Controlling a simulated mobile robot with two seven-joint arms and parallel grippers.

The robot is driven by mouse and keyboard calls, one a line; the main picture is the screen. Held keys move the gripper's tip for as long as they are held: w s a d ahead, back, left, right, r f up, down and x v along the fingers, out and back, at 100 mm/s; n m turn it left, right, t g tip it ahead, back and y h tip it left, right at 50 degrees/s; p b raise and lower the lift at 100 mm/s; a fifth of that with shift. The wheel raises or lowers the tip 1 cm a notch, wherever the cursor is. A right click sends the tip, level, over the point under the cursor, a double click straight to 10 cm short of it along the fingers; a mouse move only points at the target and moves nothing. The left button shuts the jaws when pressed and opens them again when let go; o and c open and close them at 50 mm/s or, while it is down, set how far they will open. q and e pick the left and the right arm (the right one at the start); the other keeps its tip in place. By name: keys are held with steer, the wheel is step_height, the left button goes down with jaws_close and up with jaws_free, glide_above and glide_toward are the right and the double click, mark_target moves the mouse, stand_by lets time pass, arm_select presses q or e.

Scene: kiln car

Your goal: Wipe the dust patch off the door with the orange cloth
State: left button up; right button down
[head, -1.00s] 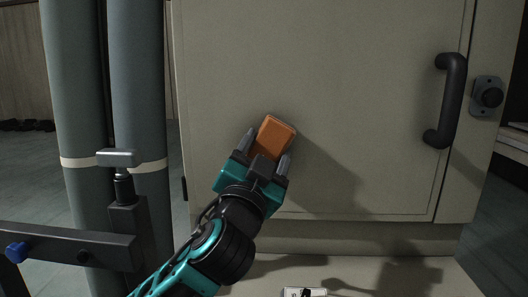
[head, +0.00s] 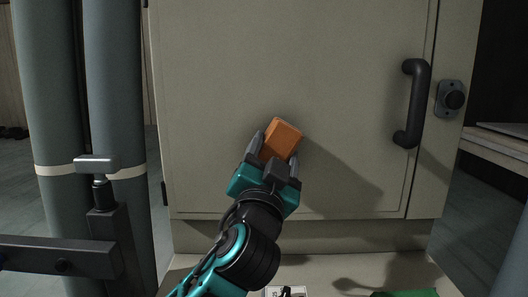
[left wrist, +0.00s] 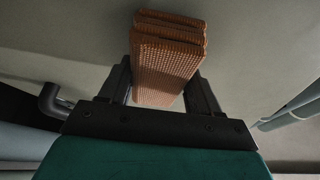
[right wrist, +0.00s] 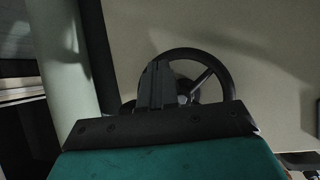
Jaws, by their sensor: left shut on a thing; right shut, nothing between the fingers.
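The orange cloth (head: 282,140) is a folded, block-like pad, and its woven layers show in the left wrist view (left wrist: 168,62). My left gripper (head: 277,152) is shut on it and holds it in front of the lower middle of the beige door (head: 330,70). Whether the cloth touches the door I cannot tell. I cannot make out a dust patch on the door; shadows of the arm fall to the right of the cloth. My right gripper (right wrist: 157,85) is shut and empty, seen only in the right wrist view, in front of a dark spoked handwheel (right wrist: 200,70).
A green thing (head: 405,293) lies at the bottom edge.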

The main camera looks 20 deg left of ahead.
arm_select(q)
steer(key=shift+w+a+r, duration=0.1)
steer(key=shift+w+a, duration=0.05)
steer(key=shift+w, duration=0.3)
stand_by(1.4)
steer(key=shift+d, duration=0.2)
